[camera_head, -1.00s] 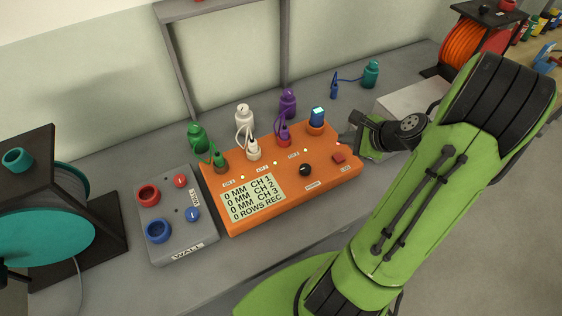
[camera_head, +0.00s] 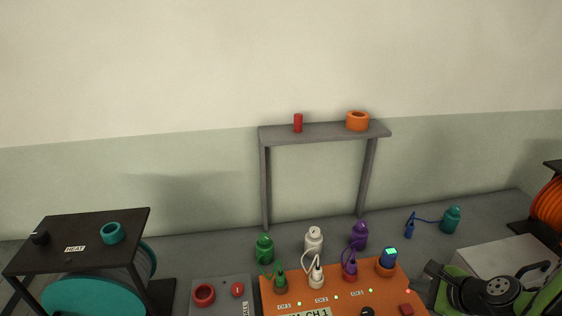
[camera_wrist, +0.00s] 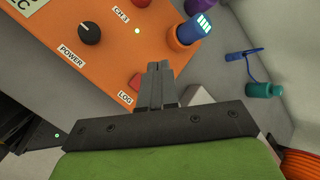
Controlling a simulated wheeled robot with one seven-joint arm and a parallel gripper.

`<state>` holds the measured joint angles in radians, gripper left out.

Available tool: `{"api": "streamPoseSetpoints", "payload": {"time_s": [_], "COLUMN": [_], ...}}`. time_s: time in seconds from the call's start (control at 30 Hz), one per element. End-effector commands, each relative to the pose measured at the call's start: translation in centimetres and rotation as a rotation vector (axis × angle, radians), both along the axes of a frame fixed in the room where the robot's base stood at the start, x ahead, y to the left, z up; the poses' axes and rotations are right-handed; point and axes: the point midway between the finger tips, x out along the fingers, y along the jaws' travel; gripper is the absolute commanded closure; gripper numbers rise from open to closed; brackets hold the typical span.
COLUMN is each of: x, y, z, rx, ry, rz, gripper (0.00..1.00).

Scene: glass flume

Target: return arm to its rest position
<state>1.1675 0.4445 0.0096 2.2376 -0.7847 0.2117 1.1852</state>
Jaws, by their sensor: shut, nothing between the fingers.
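My gripper (camera_wrist: 158,85) shows in the wrist view with its two fingers together and nothing between them. Its tips lie in front of the edge of the orange box (camera_wrist: 60,20), close to the red LOG button (camera_wrist: 137,83); I cannot tell the gap. In the head view, part of my green arm (camera_head: 487,293) shows at the lower right, beside the right end of the orange box (camera_head: 335,292). The fingertips are not clear there.
A grey box (camera_head: 225,285) stands left of the orange box. Green (camera_head: 265,248), white (camera_head: 314,240) and purple (camera_head: 359,236) bottles stand behind it. A grey shelf (camera_head: 325,133) rises at the back. A reel stand (camera_head: 80,240) is at left, a pale block (camera_head: 490,262) at right.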

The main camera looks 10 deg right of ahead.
Motion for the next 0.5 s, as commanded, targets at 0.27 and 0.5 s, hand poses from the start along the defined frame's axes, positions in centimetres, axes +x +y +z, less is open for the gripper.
{"api": "streamPoseSetpoints", "payload": {"time_s": [0.27, 0.5], "x": [-1.8, -10.6], "y": [14.2, 21.7], "z": [7.5, 12.5], "rx": [-0.641, -1.165], "ry": [0.093, 0.035], "rz": [0.826, 1.456], "gripper": [1.00, 1.00]}}
